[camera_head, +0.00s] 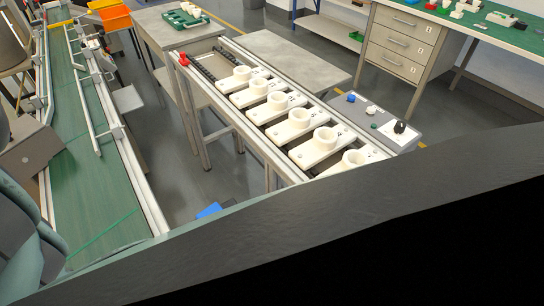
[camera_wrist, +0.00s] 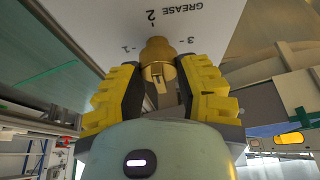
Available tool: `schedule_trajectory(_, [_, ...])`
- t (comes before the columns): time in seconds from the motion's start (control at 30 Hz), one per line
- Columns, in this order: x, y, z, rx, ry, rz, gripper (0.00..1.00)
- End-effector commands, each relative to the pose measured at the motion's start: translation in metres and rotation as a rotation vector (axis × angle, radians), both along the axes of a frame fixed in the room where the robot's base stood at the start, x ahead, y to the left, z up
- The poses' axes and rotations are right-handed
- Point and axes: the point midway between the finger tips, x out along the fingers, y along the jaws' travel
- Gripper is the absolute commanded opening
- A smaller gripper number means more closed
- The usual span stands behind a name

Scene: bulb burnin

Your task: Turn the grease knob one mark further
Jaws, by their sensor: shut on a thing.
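In the wrist view, the brass-coloured grease knob (camera_wrist: 156,49) sticks out from a white panel (camera_wrist: 105,22) marked GREASE. The marks 1, 2 and 3 are printed around it, upside-down or tilted in this view. My gripper (camera_wrist: 160,66) has its yellow-backed fingers on both sides of the knob and is shut on it. A dark line shows on the knob's near face; I cannot tell which mark it points at. The head view shows neither the grease knob nor my gripper; a large dark part fills its lower right.
In the head view, a rail frame (camera_head: 243,114) carries several white sockets (camera_head: 278,103). A green conveyor (camera_head: 88,150) runs along the left. Grey tables (camera_head: 292,57) and a drawer bench (camera_head: 398,43) stand behind. Grey floor shows between them.

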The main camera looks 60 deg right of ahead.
Motion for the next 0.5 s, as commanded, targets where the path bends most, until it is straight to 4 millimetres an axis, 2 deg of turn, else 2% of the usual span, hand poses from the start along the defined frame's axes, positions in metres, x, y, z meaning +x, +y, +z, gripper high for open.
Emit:
schedule_trajectory(0.4, [-0.0005, 0.0002, -0.0008, 0.0, 0.001, -0.006, 0.0])
schedule_trajectory(0.43, [-0.0005, 0.0002, -0.0008, 0.0, 0.001, -0.006, 0.38])
schedule_trajectory(0.5, [-0.0005, 0.0003, -0.0008, 0.0, 0.001, -0.006, 0.45])
